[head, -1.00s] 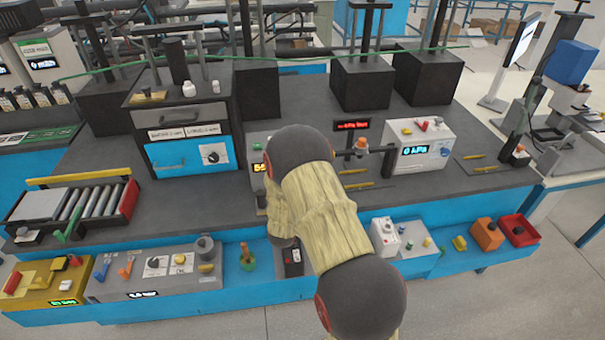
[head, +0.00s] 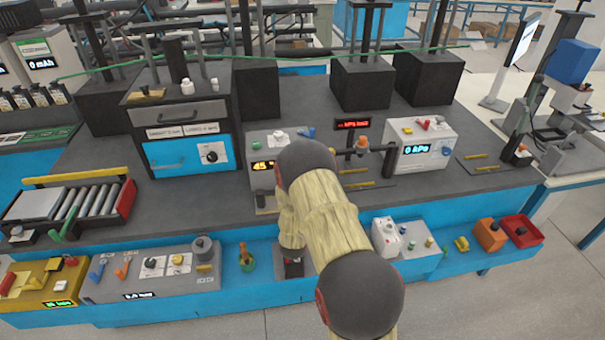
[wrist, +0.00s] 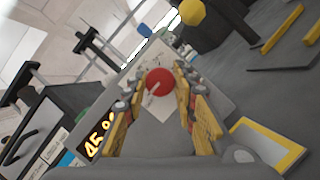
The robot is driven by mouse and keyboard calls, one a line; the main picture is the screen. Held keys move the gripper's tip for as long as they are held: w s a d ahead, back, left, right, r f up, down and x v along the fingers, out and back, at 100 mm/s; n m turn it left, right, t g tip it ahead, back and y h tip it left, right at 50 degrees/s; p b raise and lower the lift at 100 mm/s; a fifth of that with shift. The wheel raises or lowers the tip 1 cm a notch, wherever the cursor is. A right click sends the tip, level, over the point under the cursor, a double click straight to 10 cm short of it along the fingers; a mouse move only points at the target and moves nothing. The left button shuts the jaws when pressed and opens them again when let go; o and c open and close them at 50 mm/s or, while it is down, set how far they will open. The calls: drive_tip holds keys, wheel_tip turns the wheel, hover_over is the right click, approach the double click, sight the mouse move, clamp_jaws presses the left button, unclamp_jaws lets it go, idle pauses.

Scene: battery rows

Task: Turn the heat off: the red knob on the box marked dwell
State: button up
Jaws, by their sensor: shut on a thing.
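The red knob (wrist: 158,82) is round, with a pale pointer line, and sits on the pale grey face of a box (wrist: 145,62) in the wrist view. My gripper (wrist: 161,86) is shut on the knob, with a yellow-padded finger on each side of it. The box has an orange display reading about 45 (wrist: 98,138). In the head view the same grey box (head: 256,146) stands on the bench, partly behind my arm. My gripper and the knob are hidden there by my arm. I cannot read the word dwell on the box.
A black oven-like unit with a blue door (head: 188,156) stands left of the box. A small red display (head: 352,124) and a white box with a blue-lit display (head: 420,148) stand to the right. A blue ledge below carries several small control boxes.

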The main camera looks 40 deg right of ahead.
idle(0.3)
drive_tip(key=o, duration=1.2)
drive_tip(key=shift+c, duration=0.2)
drive_tip(key=v, duration=1.2)
drive_tip(key=shift+f, duration=0.15)
drive_tip(key=shift+w, duration=0.1)
